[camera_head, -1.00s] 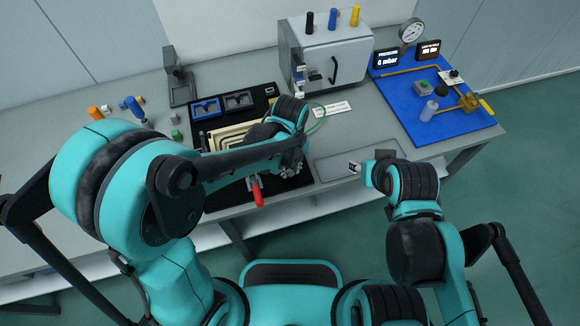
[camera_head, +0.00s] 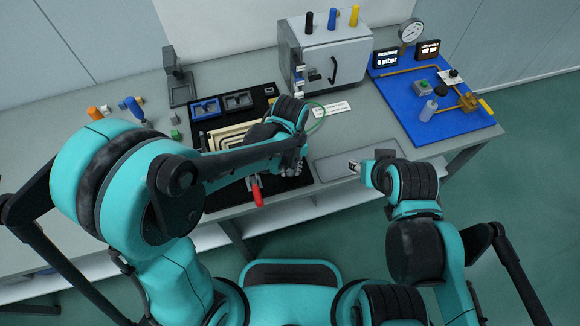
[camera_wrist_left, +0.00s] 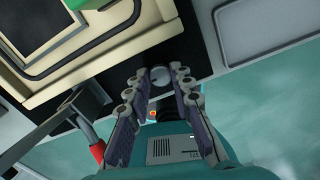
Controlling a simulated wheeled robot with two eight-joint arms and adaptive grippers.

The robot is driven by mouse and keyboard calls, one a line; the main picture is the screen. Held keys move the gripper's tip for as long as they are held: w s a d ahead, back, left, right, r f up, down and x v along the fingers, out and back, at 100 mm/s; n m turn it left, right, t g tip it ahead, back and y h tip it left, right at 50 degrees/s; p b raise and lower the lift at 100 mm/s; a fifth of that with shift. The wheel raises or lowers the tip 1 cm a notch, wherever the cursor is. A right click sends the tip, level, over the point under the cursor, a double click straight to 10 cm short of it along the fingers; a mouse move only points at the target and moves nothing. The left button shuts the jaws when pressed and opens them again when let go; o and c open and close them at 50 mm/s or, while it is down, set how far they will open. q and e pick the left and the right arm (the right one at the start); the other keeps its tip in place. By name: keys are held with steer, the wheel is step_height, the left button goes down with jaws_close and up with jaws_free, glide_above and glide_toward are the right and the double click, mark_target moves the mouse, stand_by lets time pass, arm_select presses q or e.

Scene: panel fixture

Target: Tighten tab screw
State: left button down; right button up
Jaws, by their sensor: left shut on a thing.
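My left gripper (camera_head: 288,168) is at the front right of the panel fixture (camera_head: 228,136); its arm hides much of the fixture. In the left wrist view the gripper (camera_wrist_left: 157,80) has its fingertips on both sides of a small round grey screw head (camera_wrist_left: 160,75), by the front edge of the cream panel (camera_wrist_left: 125,50). It is shut on this tab screw. A red-handled clamp (camera_head: 257,194) stands just left of the gripper and its red grip shows in the wrist view (camera_wrist_left: 97,150). My right gripper (camera_head: 356,167) is over the grey tray; its finger opening is not clear.
A grey tray (camera_head: 325,167) lies right of the fixture's black mat. A grey box with a door (camera_head: 330,65) stands behind. A blue board with a gauge and fittings (camera_head: 400,110) is at the right. Small coloured parts (camera_head: 95,113) lie at the left.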

mark_target(290, 172)
arm_select(q)
steer(key=c, duration=1.3)
jaws_free()
step_height(290, 172, up, 12)
